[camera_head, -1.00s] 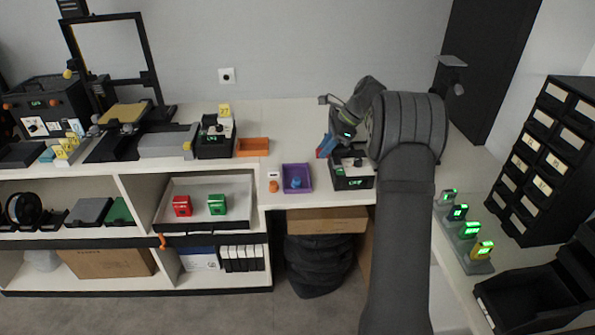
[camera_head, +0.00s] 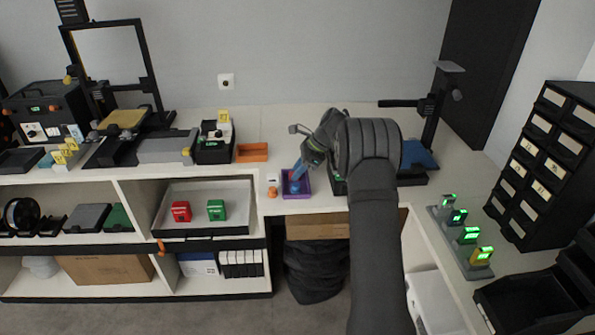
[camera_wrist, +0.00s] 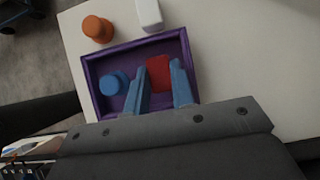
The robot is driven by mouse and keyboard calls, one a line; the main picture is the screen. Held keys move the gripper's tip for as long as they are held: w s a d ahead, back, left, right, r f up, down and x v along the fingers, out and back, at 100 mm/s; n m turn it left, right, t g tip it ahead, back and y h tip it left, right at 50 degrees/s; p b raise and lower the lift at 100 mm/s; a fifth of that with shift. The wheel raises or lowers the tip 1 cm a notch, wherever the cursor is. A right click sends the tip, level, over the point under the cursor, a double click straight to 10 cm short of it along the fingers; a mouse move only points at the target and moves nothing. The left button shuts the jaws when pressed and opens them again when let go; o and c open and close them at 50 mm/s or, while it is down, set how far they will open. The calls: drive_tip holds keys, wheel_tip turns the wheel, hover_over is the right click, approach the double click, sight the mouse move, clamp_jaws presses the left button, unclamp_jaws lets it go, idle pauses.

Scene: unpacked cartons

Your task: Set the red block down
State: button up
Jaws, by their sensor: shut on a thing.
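The red block (camera_wrist: 158,73) is between the two blue fingers of my gripper (camera_wrist: 160,67) in the wrist view. My gripper is shut on it. In the head view my gripper (camera_head: 297,178) points down at the purple tray (camera_head: 308,190), and the block cannot be made out there. The wrist view shows the block over the right part of the tray (camera_wrist: 91,78). I cannot tell whether the block touches the tray floor. A blue round piece (camera_wrist: 114,83) stands in the tray's left part, left of the fingers.
An orange knob-like piece (camera_wrist: 98,29) and a white block (camera_wrist: 149,14) stand just outside the tray. An orange tray (camera_head: 252,152) lies to its left on the bench. A red box (camera_head: 181,211) and a green box (camera_head: 216,209) sit on the shelf below.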

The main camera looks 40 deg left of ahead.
drive_tip(key=o, duration=0.7)
drive_tip(key=shift+f, duration=0.1)
drive_tip(key=shift+c, duration=0.2)
drive_tip(key=v, duration=1.2)
